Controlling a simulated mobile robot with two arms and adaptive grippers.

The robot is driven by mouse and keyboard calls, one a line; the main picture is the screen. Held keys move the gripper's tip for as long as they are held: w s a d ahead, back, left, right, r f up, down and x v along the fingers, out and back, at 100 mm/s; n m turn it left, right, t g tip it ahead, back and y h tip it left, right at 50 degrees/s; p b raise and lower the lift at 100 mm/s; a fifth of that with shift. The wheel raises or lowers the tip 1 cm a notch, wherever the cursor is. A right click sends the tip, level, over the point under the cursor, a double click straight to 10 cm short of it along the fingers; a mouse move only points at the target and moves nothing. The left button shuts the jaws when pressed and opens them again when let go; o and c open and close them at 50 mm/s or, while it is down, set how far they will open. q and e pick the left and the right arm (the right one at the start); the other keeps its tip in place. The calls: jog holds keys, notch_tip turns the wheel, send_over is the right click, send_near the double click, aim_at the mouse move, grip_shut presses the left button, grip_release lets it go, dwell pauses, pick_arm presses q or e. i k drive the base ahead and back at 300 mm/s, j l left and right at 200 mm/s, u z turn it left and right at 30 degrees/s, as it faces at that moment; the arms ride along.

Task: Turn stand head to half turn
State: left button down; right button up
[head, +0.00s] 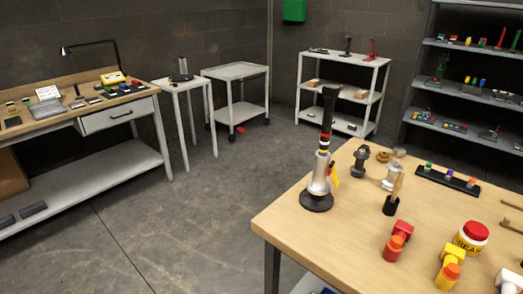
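No part is plainly a stand head, and I cannot tell which thing the task means. An upright stand-like device (318,180) rises from a round black base near the left edge of the wooden table. It has a silver body, red and yellow bands, a tall black upper part and a yellow piece on its right side. A smaller grey upright piece on a dark base (182,76) stands on a small white table at the back; its details are too small to tell. Neither of my grippers is in view.
The wooden table (300,238) also holds red and yellow fittings, a red-lidded jar (470,238) and a black strip (447,182) with coloured knobs. A workbench (150,88) stands left; a white cart (240,72) and shelves (340,92) stand behind. The middle floor is clear.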

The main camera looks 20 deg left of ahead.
aim_at(319, 185)
jog(key=i+j+u, duration=0.2)
jog(key=j+u, duration=0.2)
jog(key=i+j+u, duration=0.2)
jog(key=u, duration=0.25)
jog(key=i+j+u, duration=0.4)
jog(key=i+u, duration=0.2)
jog(key=u, duration=0.25)
jog(key=i+j+z, duration=0.1)
jog(key=i, duration=0.35)
jog(key=i+j+z, duration=0.1)
jog(key=i, duration=0.3)
jog(key=i+z, duration=0.2)
jog(key=z, duration=0.25)
jog(key=i+z, duration=0.15)
jog(key=z, duration=0.3)
jog(key=i+j+z, duration=0.1)
jog(key=z, duration=0.35)
jog(key=i+j+z, duration=0.2)
jog(key=z, duration=0.25)
jog(key=i+z, duration=0.2)
jog(key=z, duration=0.3)
jog(key=i+j+z, duration=0.15)
jog(key=z, duration=0.3)
jog(key=i+j+z, duration=0.15)
jog(key=z, duration=0.35)
jog(key=i+j+z, duration=0.15)
jog(key=z, duration=0.35)
jog(key=j+z, duration=0.35)
jog(key=z, duration=0.15)
jog(key=i, duration=0.05)
